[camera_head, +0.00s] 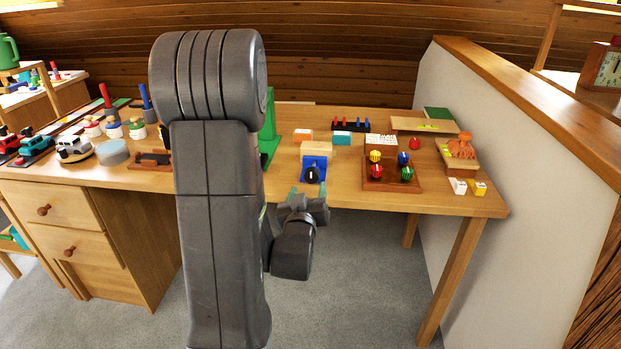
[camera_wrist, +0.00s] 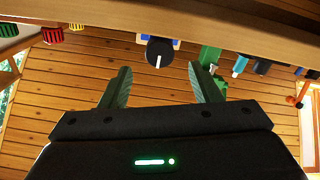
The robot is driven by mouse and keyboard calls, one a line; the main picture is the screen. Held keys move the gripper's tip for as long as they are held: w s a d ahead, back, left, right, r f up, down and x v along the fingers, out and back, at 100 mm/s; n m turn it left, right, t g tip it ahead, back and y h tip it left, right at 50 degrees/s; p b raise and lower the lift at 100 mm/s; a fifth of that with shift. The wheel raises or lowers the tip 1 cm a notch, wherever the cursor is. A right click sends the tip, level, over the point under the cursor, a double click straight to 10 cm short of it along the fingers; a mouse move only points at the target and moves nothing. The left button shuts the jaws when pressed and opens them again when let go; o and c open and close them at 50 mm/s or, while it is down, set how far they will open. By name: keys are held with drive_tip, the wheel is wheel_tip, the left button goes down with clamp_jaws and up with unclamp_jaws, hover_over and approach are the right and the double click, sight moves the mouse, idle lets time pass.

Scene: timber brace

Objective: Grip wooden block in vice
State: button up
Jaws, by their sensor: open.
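The blue vice (camera_head: 322,164) stands at the front edge of the wooden table, with a black knob (camera_head: 312,175) facing me. The tan wooden block (camera_head: 317,148) sits at the top of the vice; whether the jaws touch it on both sides I cannot tell. My gripper (camera_head: 307,191) is open and empty, just in front of and slightly below the knob. In the wrist view, the knob (camera_wrist: 160,52) with its white line lies between and beyond the two green fingertips (camera_wrist: 159,70), apart from them. The block is hidden there.
A tray with coloured knobs (camera_head: 391,180) stands right of the vice. A green stand (camera_head: 269,135) is to the left, partly behind my arm. Two small blocks (camera_head: 467,187) lie near the right front corner. A white partition (camera_head: 500,190) bounds the right side.

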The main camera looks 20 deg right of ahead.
sight(311, 178)
drive_tip(key=x, duration=0.6)
drive_tip(key=shift+s, duration=0.1)
drive_tip(key=c, duration=1)
drive_tip(key=shift+f+m+b, duration=0.1)
drive_tip(key=shift+m+b, duration=0.2)
drive_tip(key=shift+b, duration=0.05)
drive_tip(key=m+b, duration=0.1)
drive_tip(key=b, duration=0.1)
drive_tip(key=shift+f+m+b, duration=0.1)
drive_tip(key=shift+m+b, duration=1.2)
drive_tip(key=shift+b, duration=0.2)
drive_tip(key=shift+m+b, duration=0.9)
drive_tip(key=shift+b, duration=0.05)
drive_tip(key=shift+r, duration=0.2)
